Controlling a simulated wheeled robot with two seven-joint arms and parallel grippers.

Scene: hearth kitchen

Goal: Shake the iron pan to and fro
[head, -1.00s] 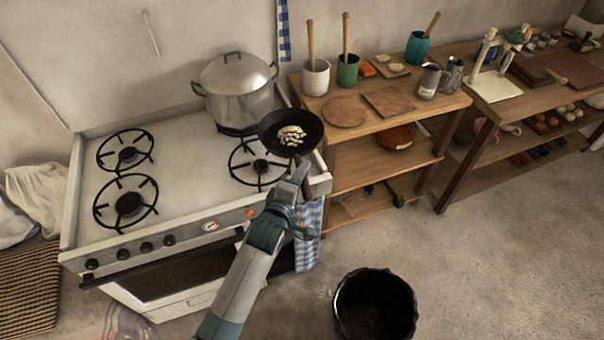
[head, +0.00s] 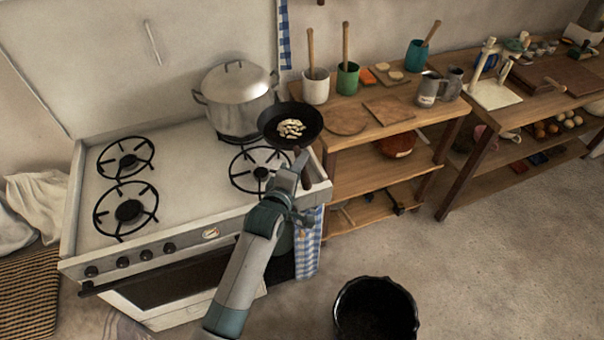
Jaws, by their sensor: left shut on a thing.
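The dark iron pan (head: 276,122) is at the front right of the stove, beside the front right burner and near the stove's right edge. Several pale pieces (head: 291,128) lie in it. The pan looks held above the stove top, but I cannot tell the gap exactly. My right gripper is not in view.
A large lidded pot (head: 238,95) stands on the back right burner, close to the pan. A shelf table (head: 350,141) with cups and boards is to the right. A black bucket (head: 375,310) stands on the floor. The left burners are bare.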

